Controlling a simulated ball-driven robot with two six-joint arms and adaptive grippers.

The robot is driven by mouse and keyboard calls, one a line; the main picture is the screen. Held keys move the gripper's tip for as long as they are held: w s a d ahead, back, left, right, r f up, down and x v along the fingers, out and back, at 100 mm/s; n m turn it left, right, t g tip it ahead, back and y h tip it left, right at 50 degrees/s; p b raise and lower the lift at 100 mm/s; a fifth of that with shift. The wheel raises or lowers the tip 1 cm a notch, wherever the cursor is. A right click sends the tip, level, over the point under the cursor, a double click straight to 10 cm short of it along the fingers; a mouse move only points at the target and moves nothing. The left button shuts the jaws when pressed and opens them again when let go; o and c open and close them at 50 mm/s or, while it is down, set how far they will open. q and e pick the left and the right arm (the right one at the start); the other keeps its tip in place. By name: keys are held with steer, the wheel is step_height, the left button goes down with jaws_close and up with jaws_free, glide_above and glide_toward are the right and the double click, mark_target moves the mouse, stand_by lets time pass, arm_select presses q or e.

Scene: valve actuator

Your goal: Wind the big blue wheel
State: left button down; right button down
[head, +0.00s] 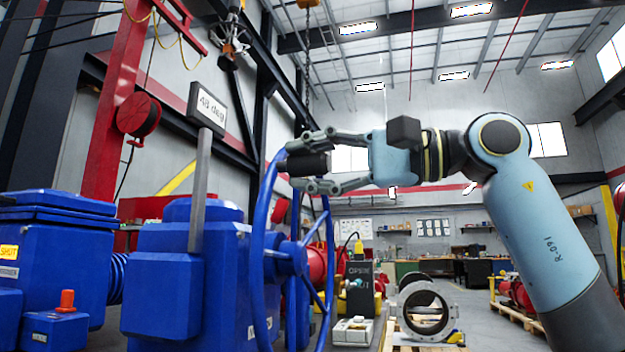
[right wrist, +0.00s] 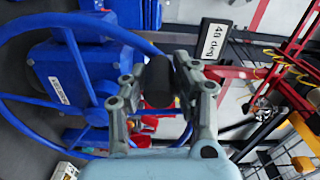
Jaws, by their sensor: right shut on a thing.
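The big blue wheel (head: 257,235) stands upright on the front of a blue gearbox housing (head: 180,270). Its rim and spokes also show in the right wrist view (right wrist: 75,65). A dark cylindrical handle (head: 308,166) sticks out at the top of the rim. My right gripper (head: 303,163) reaches in from the right and is shut on this handle, one finger above and one below. In the right wrist view the handle (right wrist: 158,82) lies between the fingers. A sign (head: 208,108) on a post above the housing reads "48 deg". My left gripper is not in view.
A second blue housing (head: 55,250) with a "SHUT" label and a small box with a red knob (head: 66,300) stand at left. A dark box (head: 360,283) and a grey flanged ring (head: 424,308) stand right of the wheel. Open floor lies further right.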

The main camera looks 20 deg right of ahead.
steer(key=shift+s+a+f+n+b, duration=0.2)
steer(key=shift+s+f+n+b, duration=0.1)
steer(key=shift+f+n+b, duration=0.15)
steer(key=c, duration=1)
jaws_free()
steer(key=shift+v, duration=3.2)
steer(key=shift+s+d, duration=0.3)
steer(key=shift+d, duration=0.2)
